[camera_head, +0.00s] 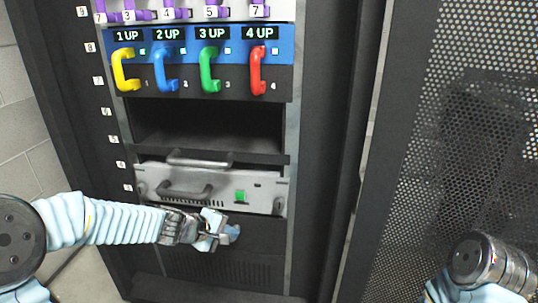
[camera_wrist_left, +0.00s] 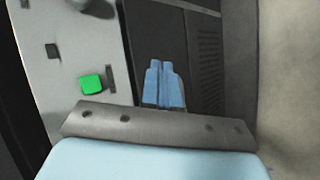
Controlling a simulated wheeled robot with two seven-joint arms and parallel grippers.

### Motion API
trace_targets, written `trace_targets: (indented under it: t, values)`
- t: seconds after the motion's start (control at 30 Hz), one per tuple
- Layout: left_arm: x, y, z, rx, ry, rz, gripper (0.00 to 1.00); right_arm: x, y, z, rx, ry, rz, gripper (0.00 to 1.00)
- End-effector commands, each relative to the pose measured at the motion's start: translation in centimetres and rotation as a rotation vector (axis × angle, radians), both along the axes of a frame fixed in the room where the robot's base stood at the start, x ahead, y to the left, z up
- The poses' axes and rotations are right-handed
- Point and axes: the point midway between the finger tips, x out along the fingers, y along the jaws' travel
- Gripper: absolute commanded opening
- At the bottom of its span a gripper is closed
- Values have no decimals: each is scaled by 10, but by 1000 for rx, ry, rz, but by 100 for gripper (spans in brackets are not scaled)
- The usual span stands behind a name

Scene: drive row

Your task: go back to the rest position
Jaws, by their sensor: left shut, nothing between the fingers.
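My left gripper (camera_head: 232,232) is in front of the lower part of the rack, just below the grey unit. Its blue fingers are together and empty; they also show in the left wrist view (camera_wrist_left: 163,84), side by side in front of a dark panel. I cannot tell whether they touch that panel. My left arm reaches in from the left. Part of my right arm shows at the lower right, but its gripper is out of the picture.
The grey unit (camera_head: 225,180) has handles and a green square (camera_head: 240,196). An empty dark bay (camera_head: 205,120) is above it. Yellow, blue, green and red handles (camera_head: 257,72) are higher up. A perforated door (camera_head: 440,130) stands at the right. A block wall (camera_head: 25,125) is at the left.

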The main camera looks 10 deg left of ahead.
Motion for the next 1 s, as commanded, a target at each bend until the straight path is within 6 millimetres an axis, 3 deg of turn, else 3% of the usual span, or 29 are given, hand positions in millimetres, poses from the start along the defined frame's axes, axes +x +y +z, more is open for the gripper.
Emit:
trace_targets:
  t: [0.07,0.2,0.3,0.4,0.5,0.6,1.0]
  values:
    - [-21,-5,-49,98,92,-59,0,0,1,12,1,0,2,43]
    - [-85,-12,-148,319,237,-247,0,-2,4,31,5,2,7,43]
    - [-142,-22,-201,441,282,-433,0,-3,6,44,7,3,11,43]
    - [-194,-36,-232,496,277,-609,0,-3,8,53,11,4,15,43]
    - [-230,-49,-247,504,253,-730,0,-4,10,58,12,6,17,43]
    - [-248,-57,-252,499,232,-791,0,-4,10,60,13,6,18,43]
    - [-252,-59,-255,497,224,-807,0,-4,10,59,13,5,19,43]
